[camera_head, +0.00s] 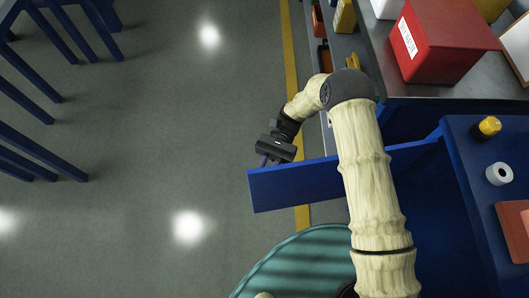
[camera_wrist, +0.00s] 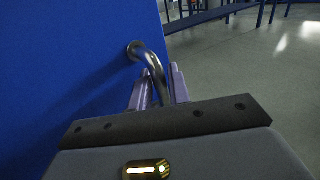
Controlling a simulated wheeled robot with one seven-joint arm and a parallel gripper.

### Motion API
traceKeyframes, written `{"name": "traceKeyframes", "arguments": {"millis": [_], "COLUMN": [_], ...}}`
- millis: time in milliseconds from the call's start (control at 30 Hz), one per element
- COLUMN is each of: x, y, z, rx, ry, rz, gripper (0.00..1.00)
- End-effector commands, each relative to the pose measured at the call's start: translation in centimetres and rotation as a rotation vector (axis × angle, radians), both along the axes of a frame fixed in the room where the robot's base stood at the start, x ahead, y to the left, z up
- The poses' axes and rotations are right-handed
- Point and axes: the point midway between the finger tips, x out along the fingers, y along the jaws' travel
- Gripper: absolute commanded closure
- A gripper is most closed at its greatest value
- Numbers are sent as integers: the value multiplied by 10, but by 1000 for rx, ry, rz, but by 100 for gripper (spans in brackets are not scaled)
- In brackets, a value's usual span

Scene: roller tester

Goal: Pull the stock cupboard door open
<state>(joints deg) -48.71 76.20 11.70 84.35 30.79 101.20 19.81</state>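The blue stock cupboard door (camera_head: 300,185) stands swung well out from the blue cupboard (camera_head: 467,165), roughly square to its front. Its free edge points left, and my arm crosses above part of it. My gripper (camera_head: 266,160) is at the door's far face near the free edge. In the wrist view the curved metal handle (camera_wrist: 150,62) on the blue door (camera_wrist: 70,60) passes between the two purple fingers of my gripper (camera_wrist: 160,85). The fingers look closed around the handle. The handle's lower end is hidden behind the gripper body.
A bench with a red bin (camera_head: 445,40) and shelves of small items stands beyond the door. A yellow bottle (camera_head: 489,127) and a white roll (camera_head: 499,174) sit on the cupboard top. Open grey floor (camera_head: 150,130) lies to the left, with blue frames (camera_head: 40,150) farther left.

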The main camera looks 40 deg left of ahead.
Motion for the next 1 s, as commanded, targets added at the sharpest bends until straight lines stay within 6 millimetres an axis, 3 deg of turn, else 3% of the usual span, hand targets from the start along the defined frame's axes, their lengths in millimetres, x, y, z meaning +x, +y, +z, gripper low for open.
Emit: {"name": "traceKeyframes", "arguments": {"millis": [500,1000], "x": [58,67], "y": [22,25], "z": [-2,-1], "rx": [1,-1], "ry": [-2,-1], "rz": [0,0], "gripper": [81,81]}}
